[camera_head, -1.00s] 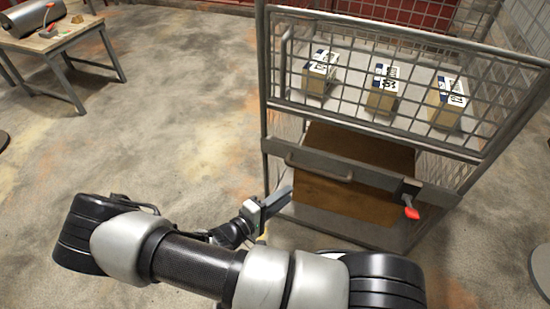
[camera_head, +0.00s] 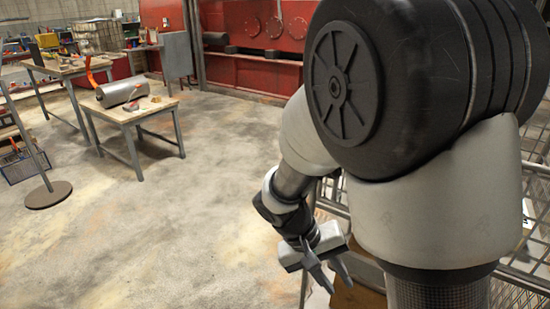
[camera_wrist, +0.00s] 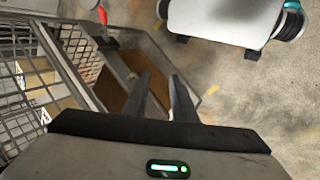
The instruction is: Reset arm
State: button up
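My gripper (camera_head: 338,282) is in the lower middle of the head view, pointing down, its two fingers apart and nothing between them. In the wrist view its fingers (camera_wrist: 161,80) also show a gap, over the edge of a wire-mesh cart. My arm is folded and fills the right side of the head view, hiding most of the cart. No touch between gripper and cart can be made out.
The wire-mesh cart (camera_wrist: 75,45) has a brown board (camera_wrist: 112,92) low inside and a red-tipped latch (camera_wrist: 102,15). A wooden table (camera_head: 130,112) bears a metal cylinder (camera_head: 120,92). Open concrete floor (camera_head: 170,220) lies left of my arm.

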jog(key=s+d+r+t+y, duration=0.1)
jog(key=s+r+t+y, duration=0.25)
jog(key=r, duration=0.65)
jog(key=s+r+t+y, duration=0.25)
jog(key=s+r, duration=0.25)
jog(key=r, duration=0.4)
notch_tip(320, 180, up, 21)
jog(key=p, duration=2.1)
jog(key=shift+f, duration=0.1)
